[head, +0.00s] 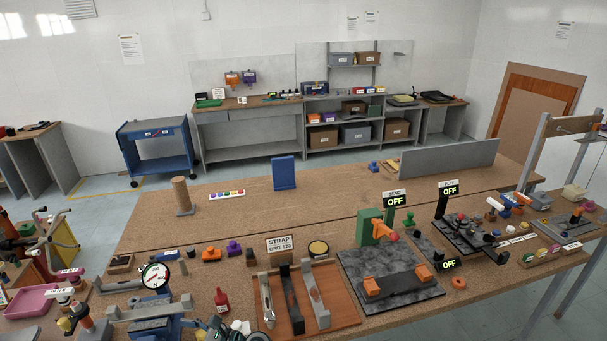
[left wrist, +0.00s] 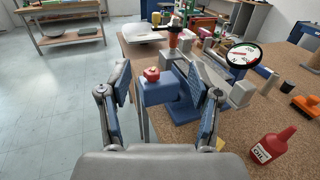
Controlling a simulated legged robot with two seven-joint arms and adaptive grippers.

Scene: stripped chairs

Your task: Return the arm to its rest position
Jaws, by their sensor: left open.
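My left gripper (left wrist: 160,85) is open in the left wrist view, its two blue-padded fingers apart with nothing held between them. Beyond and between the fingers is a blue fixture (left wrist: 182,108) with a red knob; whether a finger touches it I cannot tell. In the head view, what looks like part of my left gripper (head: 215,330) shows at the bottom edge, in front of the fixture (head: 150,328) and near a red bottle (head: 221,299). The bottle also stands to the right in the left wrist view (left wrist: 272,146). My right gripper is in neither view.
A round dial gauge (head: 156,275) stands by the fixture. A wooden tray (head: 345,318) with metal bars and a dark slab (head: 395,275) with orange blocks lie to the right. The bench (head: 150,235) is mostly bare farther back. Open floor (left wrist: 60,125) lies left of the bench.

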